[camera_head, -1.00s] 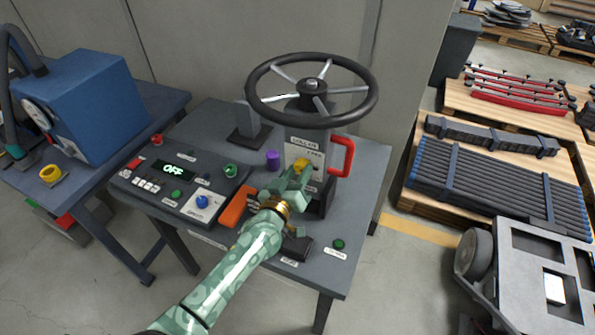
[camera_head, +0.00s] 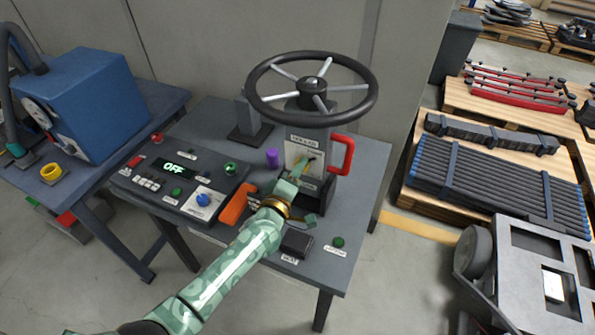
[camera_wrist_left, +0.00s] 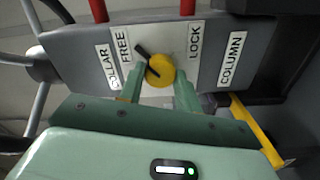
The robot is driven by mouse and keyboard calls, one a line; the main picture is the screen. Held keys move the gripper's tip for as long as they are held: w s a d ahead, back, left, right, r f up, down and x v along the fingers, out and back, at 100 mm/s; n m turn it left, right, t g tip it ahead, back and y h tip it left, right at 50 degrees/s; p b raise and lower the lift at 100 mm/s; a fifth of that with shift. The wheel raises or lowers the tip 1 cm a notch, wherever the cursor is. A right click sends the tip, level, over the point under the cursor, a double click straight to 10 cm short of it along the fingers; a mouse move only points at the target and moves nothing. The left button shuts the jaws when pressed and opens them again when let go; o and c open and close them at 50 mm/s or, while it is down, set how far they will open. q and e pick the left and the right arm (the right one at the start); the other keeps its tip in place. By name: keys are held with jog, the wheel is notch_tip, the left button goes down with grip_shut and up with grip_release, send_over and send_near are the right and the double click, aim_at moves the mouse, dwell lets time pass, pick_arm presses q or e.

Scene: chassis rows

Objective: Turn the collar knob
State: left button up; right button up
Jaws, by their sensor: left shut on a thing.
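The collar knob (camera_wrist_left: 161,72) is round and yellow with a black pointer, on a white plate on the grey column (camera_wrist_left: 228,62). In the wrist view, its pointer leans up-left, to the FREE side, away from LOCK. My left gripper (camera_wrist_left: 160,88) is shut on the knob, one finger on each side. In the head view, the left gripper (camera_head: 301,172) reaches the column front below the black handwheel (camera_head: 312,88) and hides most of the knob. My right gripper is not in view.
A red handle (camera_head: 347,155) sticks out right of the column. An orange lever (camera_head: 236,203) and purple knob (camera_head: 273,158) are close to its left. A control panel (camera_head: 184,187) reading OFF stands further left. A green button (camera_head: 338,241) is near the front edge.

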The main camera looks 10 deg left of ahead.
pick_arm(q)
jog(key=shift+n, duration=0.5)
jog(key=o, duration=1)
jog(key=shift+c, duration=0.2)
jog(key=p+v, duration=0.2)
jog(key=v, duration=1.4)
jog(key=shift+s+a, duration=0.15)
jog(key=shift+f, duration=0.1)
